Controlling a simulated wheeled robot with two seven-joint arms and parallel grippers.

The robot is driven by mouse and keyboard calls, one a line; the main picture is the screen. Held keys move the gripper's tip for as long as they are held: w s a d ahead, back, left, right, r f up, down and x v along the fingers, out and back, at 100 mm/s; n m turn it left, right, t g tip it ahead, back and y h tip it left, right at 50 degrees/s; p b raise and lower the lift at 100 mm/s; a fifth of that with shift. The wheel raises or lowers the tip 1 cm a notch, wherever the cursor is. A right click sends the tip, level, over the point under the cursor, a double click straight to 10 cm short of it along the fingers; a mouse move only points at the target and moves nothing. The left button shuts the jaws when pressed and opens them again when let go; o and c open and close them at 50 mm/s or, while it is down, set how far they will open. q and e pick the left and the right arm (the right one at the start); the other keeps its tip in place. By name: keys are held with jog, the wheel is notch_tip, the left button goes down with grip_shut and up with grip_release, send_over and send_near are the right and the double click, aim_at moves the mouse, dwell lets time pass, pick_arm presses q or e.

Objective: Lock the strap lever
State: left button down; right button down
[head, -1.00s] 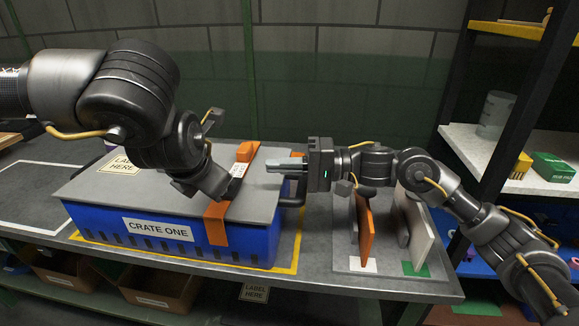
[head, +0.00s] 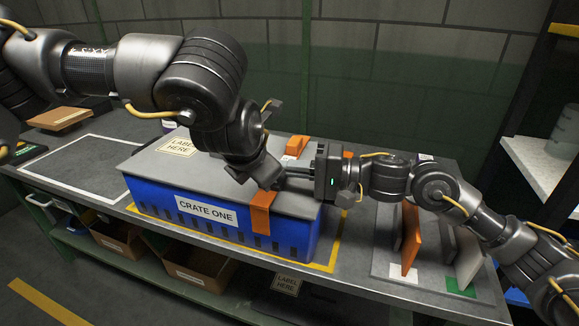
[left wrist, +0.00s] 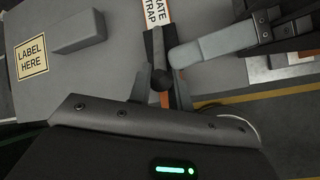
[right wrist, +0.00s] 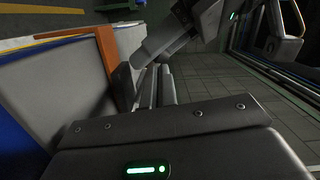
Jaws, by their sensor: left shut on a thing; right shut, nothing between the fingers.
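The orange strap (head: 262,212) runs over the grey lid and down the front of the blue crate (head: 165,207). It also shows in the right wrist view (right wrist: 107,48). The strap lever, a dark bar with a round black knob (left wrist: 160,80), lies between the fingers of my left gripper (left wrist: 166,88) in the left wrist view. My left gripper is shut on it, above the lid by the strap (head: 268,180). My right gripper (head: 285,171) is shut and empty, its fingertips close beside the left fingers. The head view hides the lever behind the left gripper.
A white label (left wrist: 155,12) reading "...ATE STRAP" is on the strap. A grey block (left wrist: 78,32) and a "LABEL HERE" patch (left wrist: 32,55) are on the lid. Upright orange (head: 411,240) and pale (head: 469,262) panels stand right of the crate. The outlined area (head: 75,165) on the left is clear.

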pick_arm(q)
jog(key=shift+r, duration=0.1)
pick_arm(e)
jog(key=shift+s+a+f+n, duration=0.25)
jog(key=shift+s+a+n, duration=0.15)
jog(key=shift+s+a, duration=0.15)
pick_arm(q)
jog(key=c, duration=1.5)
grip_release()
jog(key=shift+d, duration=0.15)
pick_arm(e)
jog(key=shift+f, duration=0.1)
pick_arm(q)
jog(key=shift+o, duration=1.1)
pick_arm(e)
jog(key=shift+s+a, duration=0.1)
pick_arm(q)
jog(key=shift+s+r, duration=0.1)
jog(key=a+v, duration=0.1)
jog(key=v, duration=0.6)
jog(key=shift+s+r, duration=0.25)
pick_arm(e)
jog(key=shift+w+d, duration=0.2)
